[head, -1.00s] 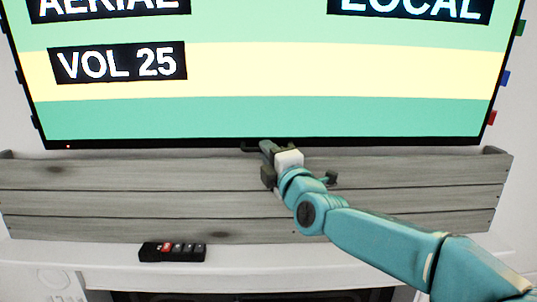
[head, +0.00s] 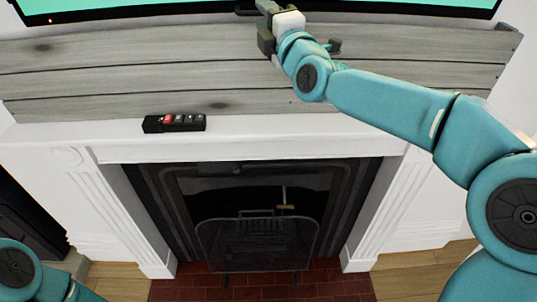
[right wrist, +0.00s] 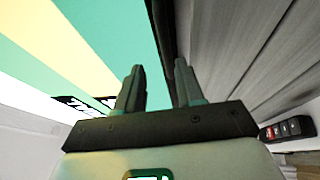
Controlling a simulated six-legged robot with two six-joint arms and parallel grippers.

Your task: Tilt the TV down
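The TV (head: 270,10) shows only as its dark bottom edge and a strip of green screen at the top of the head view. My right gripper (head: 258,8) is at the middle of that bottom edge, its tips partly cut off there. In the right wrist view, the two fingers (right wrist: 158,75) stand apart, with the TV's dark edge (right wrist: 162,35) running up between them. The left finger is over the screen side. I cannot tell whether either finger touches the TV. My left gripper is out of view; only a piece of that arm shows at bottom left.
A grey plank board (head: 130,75) stands behind and below the TV on the white mantel (head: 270,145). A black remote (head: 175,123) with a red button lies on the mantel; it also shows in the right wrist view (right wrist: 285,130). A fireplace with a mesh screen (head: 258,250) is below.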

